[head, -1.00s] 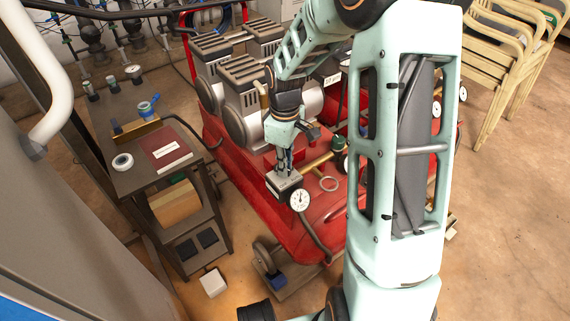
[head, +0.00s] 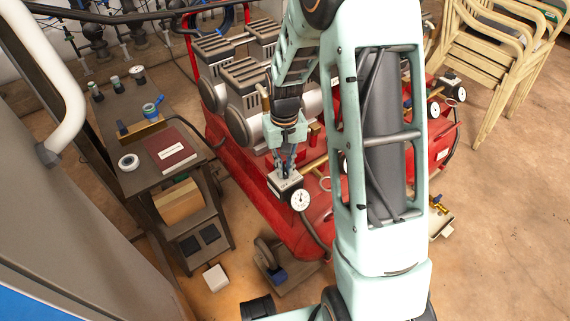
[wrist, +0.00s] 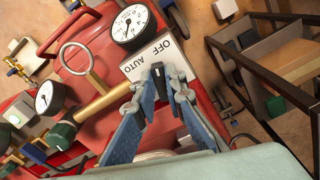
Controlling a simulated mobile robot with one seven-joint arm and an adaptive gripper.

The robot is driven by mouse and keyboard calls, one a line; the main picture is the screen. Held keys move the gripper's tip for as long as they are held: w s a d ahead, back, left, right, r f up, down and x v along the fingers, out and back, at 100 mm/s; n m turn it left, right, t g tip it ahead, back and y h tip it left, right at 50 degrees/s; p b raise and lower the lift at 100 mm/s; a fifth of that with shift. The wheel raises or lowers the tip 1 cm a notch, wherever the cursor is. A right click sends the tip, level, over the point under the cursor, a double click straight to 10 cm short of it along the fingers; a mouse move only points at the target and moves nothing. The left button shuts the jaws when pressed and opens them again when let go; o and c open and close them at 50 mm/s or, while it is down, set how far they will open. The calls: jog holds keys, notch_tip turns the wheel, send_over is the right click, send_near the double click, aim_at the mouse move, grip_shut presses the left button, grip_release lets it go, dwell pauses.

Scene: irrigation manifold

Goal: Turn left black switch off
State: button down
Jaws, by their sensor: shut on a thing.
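The switch box (wrist: 150,58) has a pale top plate marked OFF and AUTO. Its black switch (wrist: 158,76) stands up from the plate near these words. My gripper (wrist: 165,82) is shut on the black switch, with its blue-padded fingers on both sides of it. Whether the switch points at OFF or AUTO is hard to tell, since the fingertips cover part of it. In the head view the switch box (head: 284,187) sits on the front end of the red compressor (head: 245,178), and my gripper (head: 285,170) comes down on it from above.
A pressure gauge (head: 301,200) is fixed beside the box; it also shows in the wrist view (wrist: 130,25). A brass pipe with a ring (wrist: 76,62) runs close by. A grey cart (head: 150,185) stands at left. A second box with a gauge (head: 450,84) is farther right.

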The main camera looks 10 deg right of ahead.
aim_at(284, 171)
jog(key=shift+m+p, duration=0.35)
jog(key=shift+m, duration=0.75)
jog(key=shift+a, duration=0.1)
jog(key=c, duration=2)
grip_release()
notch_tip(284, 171, up, 12)
jog(key=shift+r, duration=0.1)
